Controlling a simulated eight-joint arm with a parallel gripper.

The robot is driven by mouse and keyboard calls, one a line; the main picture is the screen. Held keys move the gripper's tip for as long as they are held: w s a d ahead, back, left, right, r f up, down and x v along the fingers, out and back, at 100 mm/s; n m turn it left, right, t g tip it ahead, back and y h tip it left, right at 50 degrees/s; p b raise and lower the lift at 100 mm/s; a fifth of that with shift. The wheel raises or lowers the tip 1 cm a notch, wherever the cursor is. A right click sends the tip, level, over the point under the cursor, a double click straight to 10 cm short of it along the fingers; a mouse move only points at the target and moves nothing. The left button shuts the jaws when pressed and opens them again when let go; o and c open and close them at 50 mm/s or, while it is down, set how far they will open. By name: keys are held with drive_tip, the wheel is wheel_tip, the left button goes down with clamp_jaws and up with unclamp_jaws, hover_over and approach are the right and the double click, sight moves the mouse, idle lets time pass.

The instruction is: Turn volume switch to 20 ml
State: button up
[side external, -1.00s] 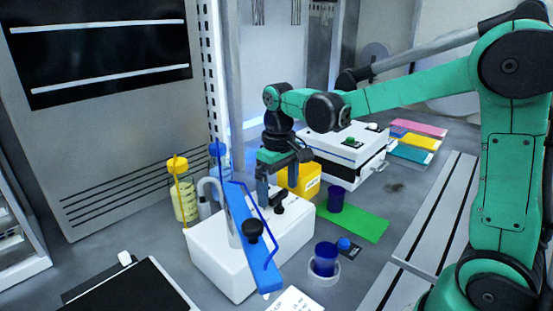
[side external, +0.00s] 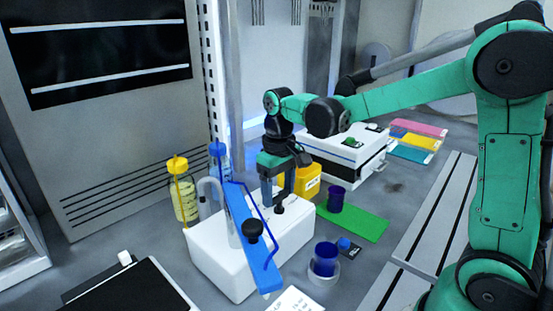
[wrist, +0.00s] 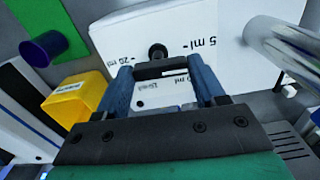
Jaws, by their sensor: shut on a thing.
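The volume switch is a black lever with a round end (wrist: 157,50), on the white dispenser box (wrist: 135,28). My gripper (wrist: 161,70) has its two blue-grey fingers on either side of the black switch body and is shut on it. In the wrist view the round end points up, between the "20 ml" mark on the left and the "5 ml" mark on the right. A "10 ml" mark is partly hidden below the switch. In the side view my gripper (side external: 278,190) is low over the box (side external: 215,258), and the switch's round end (side external: 279,207) shows in front.
A blue bar with a black knob (side external: 253,229) crosses the box's front. A yellow container (side external: 307,181) stands close behind the gripper. A dark blue cup (side external: 336,198) stands on a green mat (side external: 362,226), and another cup (side external: 325,259) is nearer. A yellow-capped bottle (side external: 183,190) stands left.

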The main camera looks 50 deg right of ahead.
sight(279, 193)
drive_tip(key=m, duration=0.4)
drive_tip(key=shift+m, duration=2.1)
drive_tip(key=o, duration=1.3)
drive_tip(key=shift+r, duration=0.1)
drive_tip(key=shift+r, duration=2.75)
